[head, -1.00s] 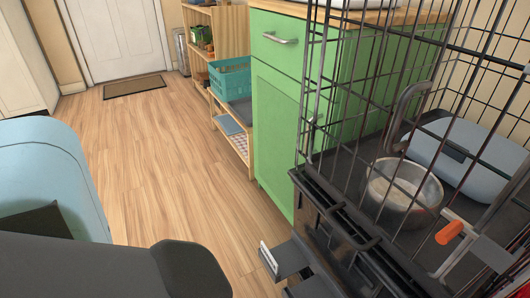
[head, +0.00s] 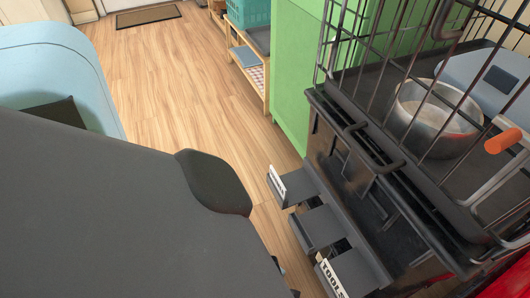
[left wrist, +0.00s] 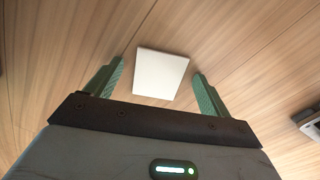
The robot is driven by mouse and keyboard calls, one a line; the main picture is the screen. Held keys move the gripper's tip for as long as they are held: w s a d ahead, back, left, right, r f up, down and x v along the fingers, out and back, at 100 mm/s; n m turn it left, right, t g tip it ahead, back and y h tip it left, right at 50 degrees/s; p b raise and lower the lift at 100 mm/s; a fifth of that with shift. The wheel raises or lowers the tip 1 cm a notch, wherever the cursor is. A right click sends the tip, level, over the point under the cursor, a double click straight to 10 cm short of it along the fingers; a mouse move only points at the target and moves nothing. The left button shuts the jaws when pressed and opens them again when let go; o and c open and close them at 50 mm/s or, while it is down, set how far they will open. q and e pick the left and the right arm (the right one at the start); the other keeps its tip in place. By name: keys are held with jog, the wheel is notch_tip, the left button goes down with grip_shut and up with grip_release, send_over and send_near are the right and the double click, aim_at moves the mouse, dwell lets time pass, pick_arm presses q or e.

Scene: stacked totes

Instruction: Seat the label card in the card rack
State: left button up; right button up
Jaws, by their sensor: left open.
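A plain white card (left wrist: 161,74) shows in the left wrist view, face toward the camera, against wood planks. My left gripper (left wrist: 158,82) is open, its green fingers on either side of the card with a gap at each side. I cannot tell how far the card is from the fingertips. In the head view, what looks like the card rack (head: 318,228) is a row of dark grey ledges on the side of a black tote. A white label (head: 277,185) stands at its far ledge, and a label reading TOOLS (head: 331,279) at the near one. My right gripper is out of view.
A black wire cage (head: 385,70) with a metal bowl (head: 435,115) stands at the right. A green cabinet (head: 295,75) and a low wooden shelf (head: 248,70) are beyond. A light blue rounded piece of furniture (head: 60,60) is at the left. Wood floor (head: 180,100) lies between.

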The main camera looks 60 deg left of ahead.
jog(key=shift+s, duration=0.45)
pick_arm(q)
jog(key=c, duration=1.1)
jog(key=shift+c, duration=0.2)
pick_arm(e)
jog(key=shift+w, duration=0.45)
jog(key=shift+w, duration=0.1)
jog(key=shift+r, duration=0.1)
